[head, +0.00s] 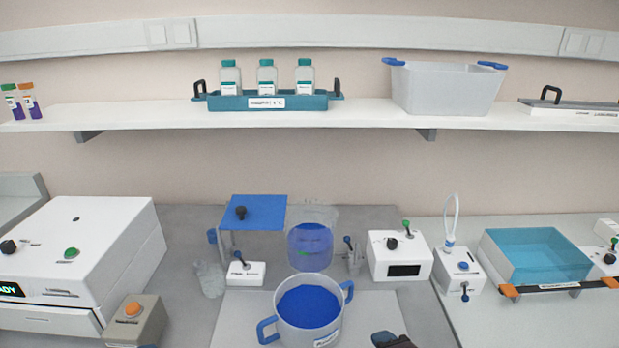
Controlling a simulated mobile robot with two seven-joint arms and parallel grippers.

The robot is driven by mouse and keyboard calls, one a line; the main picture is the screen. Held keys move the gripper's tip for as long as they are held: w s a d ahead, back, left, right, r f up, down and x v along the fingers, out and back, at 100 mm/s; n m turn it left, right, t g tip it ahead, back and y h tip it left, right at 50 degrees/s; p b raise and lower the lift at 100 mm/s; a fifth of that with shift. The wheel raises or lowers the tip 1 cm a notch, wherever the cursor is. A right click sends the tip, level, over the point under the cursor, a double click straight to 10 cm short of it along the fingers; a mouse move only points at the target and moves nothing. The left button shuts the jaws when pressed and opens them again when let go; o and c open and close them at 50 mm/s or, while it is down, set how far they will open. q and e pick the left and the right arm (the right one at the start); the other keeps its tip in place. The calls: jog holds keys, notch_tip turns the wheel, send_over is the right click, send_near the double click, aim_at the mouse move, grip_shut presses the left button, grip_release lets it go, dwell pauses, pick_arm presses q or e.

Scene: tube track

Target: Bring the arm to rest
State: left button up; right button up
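A dark shape (392,340) at the bottom edge of the head view, right of the pot, looks like the tip of my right gripper. Most of it is cut off by the frame, and I cannot see whether its fingers are open or shut. It appears apart from the pot and over the pale board. My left gripper and arm are not in view.
A grey pot (309,313) with blue handles and blue contents stands at bottom centre. Behind it are a clear blue-tinted vessel (310,246), a blue-topped stand (255,212) and a white box (400,258). A white machine (95,250) stands left, a teal-lidded bath (535,255) right.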

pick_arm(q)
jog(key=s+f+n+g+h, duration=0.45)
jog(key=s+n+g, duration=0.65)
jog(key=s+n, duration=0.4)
pick_arm(e)
jog(key=s+d+f+m+g+h, duration=0.2)
jog(key=s+d+m+g, duration=0.2)
jog(key=s+d+m, duration=0.45)
jog(key=s+d+f+m+g+h, duration=0.15)
jog(key=s+d+m+g, duration=0.3)
jog(key=s+m, duration=0.7)
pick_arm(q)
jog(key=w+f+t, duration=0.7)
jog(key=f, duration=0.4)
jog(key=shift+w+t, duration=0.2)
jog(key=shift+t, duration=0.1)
pick_arm(e)
jog(key=w+d+f+t+y, duration=0.1)
jog(key=w+f+t, duration=0.7)
jog(key=f+t, duration=0.1)
jog(key=shift+f, duration=0.75)
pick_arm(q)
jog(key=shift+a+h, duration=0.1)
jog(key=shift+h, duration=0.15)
